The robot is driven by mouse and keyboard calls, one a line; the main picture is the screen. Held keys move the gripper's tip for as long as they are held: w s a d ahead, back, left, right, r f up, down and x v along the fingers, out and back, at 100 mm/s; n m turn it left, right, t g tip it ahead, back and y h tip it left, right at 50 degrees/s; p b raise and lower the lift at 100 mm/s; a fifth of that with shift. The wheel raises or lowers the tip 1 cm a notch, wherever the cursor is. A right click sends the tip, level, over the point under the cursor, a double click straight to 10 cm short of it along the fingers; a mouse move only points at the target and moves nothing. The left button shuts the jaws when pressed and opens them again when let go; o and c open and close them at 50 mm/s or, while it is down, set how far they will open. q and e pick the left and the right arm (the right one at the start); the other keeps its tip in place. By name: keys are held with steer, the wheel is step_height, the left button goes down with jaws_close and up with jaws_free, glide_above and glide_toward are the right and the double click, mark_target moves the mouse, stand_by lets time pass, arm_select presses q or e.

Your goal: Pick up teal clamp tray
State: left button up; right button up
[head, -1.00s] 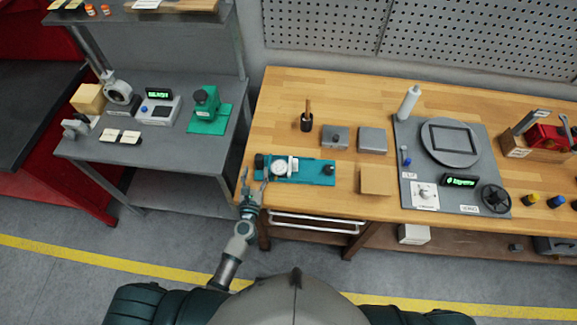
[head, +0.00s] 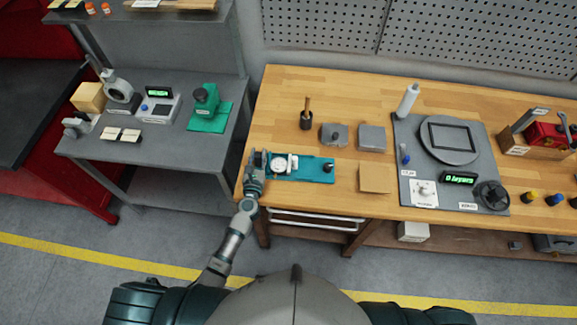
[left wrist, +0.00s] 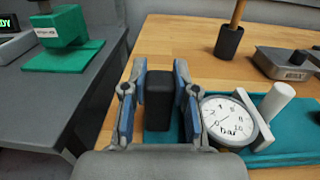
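The teal clamp tray (head: 316,171) lies on the wooden bench near its left front corner. My left gripper (head: 257,161) is at the tray's left end. In the left wrist view its two fingers (left wrist: 158,95) stand open on both sides of the black block (left wrist: 159,100), with the gauge (left wrist: 228,120) just right of them. Whether a finger touches the block cannot be told. My right gripper is not in view.
A grey shelf table (head: 95,150) with a green device (head: 207,104) stands to the left, across a gap. Behind the tray are a dark cup (head: 306,123) and grey boxes (head: 371,138). A cardboard square (head: 376,178) lies right of the tray.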

arm_select(q)
jaws_close()
steer(key=shift+w, duration=0.1)
steer(key=shift+r, duration=0.15)
